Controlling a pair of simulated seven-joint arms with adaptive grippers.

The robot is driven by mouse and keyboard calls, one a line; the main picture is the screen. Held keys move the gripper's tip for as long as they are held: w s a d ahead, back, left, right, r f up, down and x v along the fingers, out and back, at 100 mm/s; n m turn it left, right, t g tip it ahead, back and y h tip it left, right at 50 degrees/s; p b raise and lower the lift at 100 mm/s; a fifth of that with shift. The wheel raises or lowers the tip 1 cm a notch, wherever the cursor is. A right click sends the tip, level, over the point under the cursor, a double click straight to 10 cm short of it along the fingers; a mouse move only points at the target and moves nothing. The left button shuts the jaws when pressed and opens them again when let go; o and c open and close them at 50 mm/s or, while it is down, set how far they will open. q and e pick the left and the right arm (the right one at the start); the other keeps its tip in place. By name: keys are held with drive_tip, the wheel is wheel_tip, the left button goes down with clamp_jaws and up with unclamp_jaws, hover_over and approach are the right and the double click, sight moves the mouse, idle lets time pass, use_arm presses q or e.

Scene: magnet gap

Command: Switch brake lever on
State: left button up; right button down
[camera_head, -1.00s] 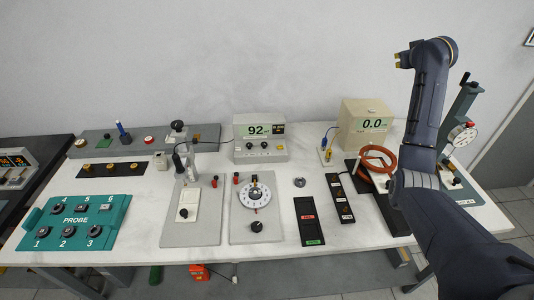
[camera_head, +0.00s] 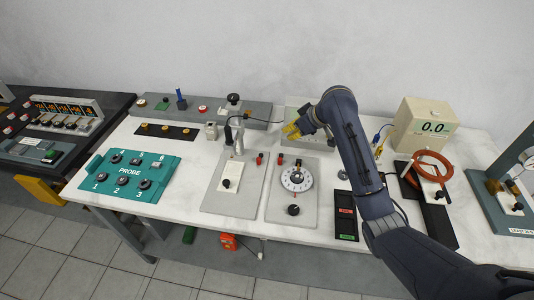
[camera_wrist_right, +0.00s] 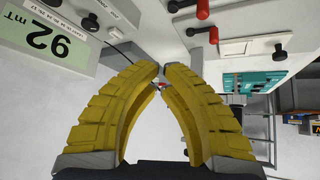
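I cannot tell which control is the brake lever, as no label for it is readable. A blue upright handle (camera_head: 180,98) stands on the long grey panel (camera_head: 215,112) at the back left. My right gripper (camera_head: 291,131) is over the back middle of the table, in front of the grey meter box. In the right wrist view its yellow curved fingers (camera_wrist_right: 161,72) meet or nearly meet at the tips, with nothing held between them. Red lever knobs (camera_wrist_right: 203,10) show beyond the fingers in that view. My left gripper is not in view.
A teal probe panel (camera_head: 127,175), a grey plate with a white dial (camera_head: 297,178) and a dark strip with red and green labels (camera_head: 345,215) lie on the white table. A black bench is left.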

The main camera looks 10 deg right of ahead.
drive_tip(key=shift+n+g+y, duration=0.3)
drive_tip(key=shift+n+g, duration=0.2)
drive_tip(key=shift+g, duration=0.1)
drive_tip(key=s+a, duration=0.1)
drive_tip(key=a+f, duration=0.1)
drive_tip(key=s+a, duration=0.1)
drive_tip(key=a, duration=0.1)
drive_tip(key=shift+s+a+f, duration=0.1)
drive_tip(key=shift+s+f, duration=0.2)
drive_tip(key=shift+f, duration=0.05)
drive_tip(key=x, duration=0.9)
drive_tip(key=shift+w+a+f, duration=0.1)
drive_tip(key=shift+w+f, duration=0.1)
drive_tip(key=shift+f, duration=0.05)
drive_tip(key=shift+s+f, duration=0.1)
drive_tip(key=shift+f, duration=0.05)
drive_tip(key=shift+s+d, duration=1.15)
drive_tip(key=shift+d, duration=0.25)
drive_tip(key=shift+s+d+n, duration=0.1)
drive_tip(key=shift+s+n, duration=0.05)
drive_tip(key=shift+n, duration=0.25)
